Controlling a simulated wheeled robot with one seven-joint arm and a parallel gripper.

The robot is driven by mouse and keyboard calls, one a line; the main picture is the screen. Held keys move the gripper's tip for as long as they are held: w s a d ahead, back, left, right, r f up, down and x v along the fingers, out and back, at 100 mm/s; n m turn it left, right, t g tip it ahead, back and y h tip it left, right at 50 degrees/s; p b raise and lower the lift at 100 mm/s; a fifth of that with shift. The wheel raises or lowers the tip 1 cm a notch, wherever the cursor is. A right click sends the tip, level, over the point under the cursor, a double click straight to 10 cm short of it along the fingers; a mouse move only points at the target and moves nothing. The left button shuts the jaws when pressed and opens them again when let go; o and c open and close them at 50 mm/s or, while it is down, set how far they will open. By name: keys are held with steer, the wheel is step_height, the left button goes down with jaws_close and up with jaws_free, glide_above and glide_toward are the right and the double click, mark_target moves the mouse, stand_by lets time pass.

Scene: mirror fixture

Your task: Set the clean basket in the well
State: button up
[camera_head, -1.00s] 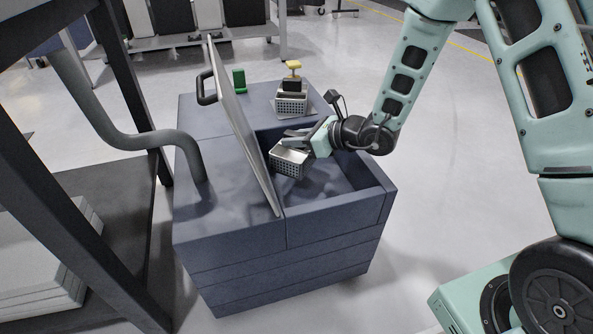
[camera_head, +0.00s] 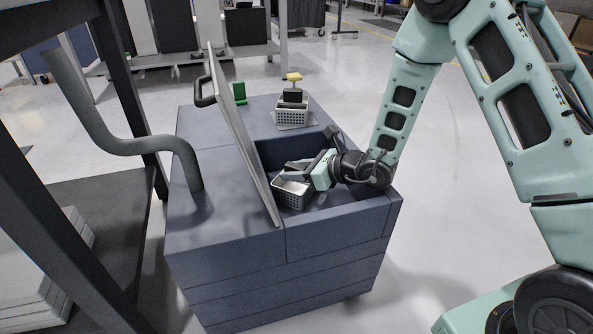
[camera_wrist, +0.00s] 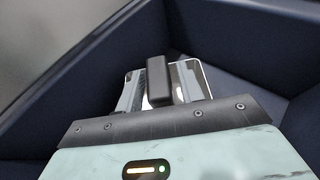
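A small grey perforated basket (camera_head: 293,193) hangs tilted inside the open well (camera_head: 345,212) of the blue-grey cabinet, near the well's left side. My gripper (camera_head: 297,174) reaches in from the right and is shut on the basket's upper rim. In the wrist view the basket (camera_wrist: 192,78) shows beyond the dark fingers, with the well's walls around it. The basket looks empty. I cannot tell whether its underside touches the well floor.
A lid (camera_head: 240,140) with a black handle stands raised along the well's left side. A second basket (camera_head: 292,118) holding a dark block with a yellow top stands on the cabinet behind the well. A green object (camera_head: 239,92) stands beside it. A grey pipe (camera_head: 130,146) enters the cabinet's left.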

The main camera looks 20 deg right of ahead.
steer(key=shift+r, duration=0.2)
steer(key=shift+s+d+r+p, duration=0.2)
steer(key=shift+d+r+p, duration=0.05)
steer(key=shift+p, duration=0.15)
steer(key=p+v, duration=0.2)
steer(key=v, duration=0.3)
steer(key=shift+s+d+r+p, duration=0.1)
steer(key=shift+s+p, duration=0.05)
steer(key=shift+p, duration=0.25)
steer(key=shift+s+d+r, duration=0.1)
steer(key=shift+s+d, duration=0.35)
steer(key=shift+s, duration=0.05)
